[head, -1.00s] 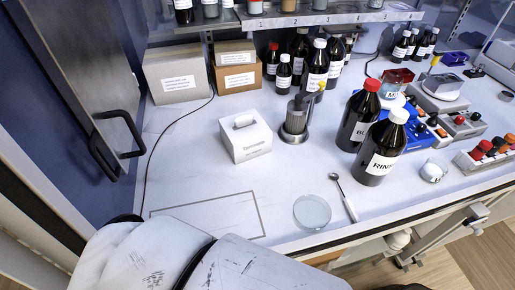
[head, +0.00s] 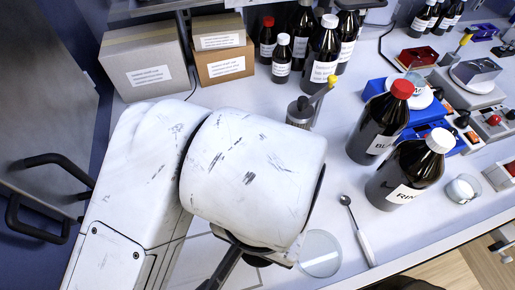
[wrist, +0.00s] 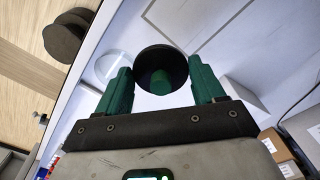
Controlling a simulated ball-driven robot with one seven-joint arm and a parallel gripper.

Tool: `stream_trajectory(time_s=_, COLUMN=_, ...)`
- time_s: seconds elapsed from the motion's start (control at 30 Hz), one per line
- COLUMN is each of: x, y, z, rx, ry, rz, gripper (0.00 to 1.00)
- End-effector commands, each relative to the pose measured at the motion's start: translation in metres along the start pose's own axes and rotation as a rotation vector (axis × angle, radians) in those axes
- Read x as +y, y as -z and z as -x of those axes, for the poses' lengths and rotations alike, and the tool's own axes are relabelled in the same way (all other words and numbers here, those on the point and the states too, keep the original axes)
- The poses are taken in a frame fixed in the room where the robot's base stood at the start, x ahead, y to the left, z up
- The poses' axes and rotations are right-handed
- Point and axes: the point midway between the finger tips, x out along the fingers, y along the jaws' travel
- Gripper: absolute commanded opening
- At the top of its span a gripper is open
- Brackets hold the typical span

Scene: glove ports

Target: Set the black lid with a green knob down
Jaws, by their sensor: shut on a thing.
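The black lid with a green knob (wrist: 146,58) shows in the wrist view as a dark round disc, with the green knob at its middle. My gripper (wrist: 163,78) has its green fingers on either side of the lid and is shut on it. The lid appears to be above the white bench; the height of the gap is hard to tell. A thin dark rectangle outline (wrist: 150,18) is marked on the bench beyond the lid. In the head view my arm hides the lid and most of the outline.
A clear round dish (head: 320,254) and a spoon (head: 356,228) lie near the front edge. Two brown bottles, with a red cap (head: 378,125) and a white cap (head: 408,172), stand to the right. Cardboard boxes (head: 144,60) stand at the back left.

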Motion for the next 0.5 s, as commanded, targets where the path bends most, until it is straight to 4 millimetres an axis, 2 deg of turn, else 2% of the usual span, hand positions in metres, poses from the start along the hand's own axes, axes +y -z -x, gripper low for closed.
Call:
stream_trajectory(time_s=0.03, x=-0.004, y=0.012, z=-0.01, rx=0.0, ry=-0.001, rz=-0.003, gripper=0.4)
stream_trajectory(time_s=0.17, x=-0.015, y=0.039, z=-0.024, rx=0.0, ry=-0.001, rz=-0.002, gripper=0.4)
stream_trajectory(time_s=0.3, x=-0.021, y=0.054, z=-0.049, rx=0.0, ry=-0.001, rz=-0.002, gripper=0.4)
stream_trajectory(time_s=0.5, x=-0.029, y=0.07, z=-0.066, rx=0.0, ry=0.0, rz=0.0, gripper=0.4)
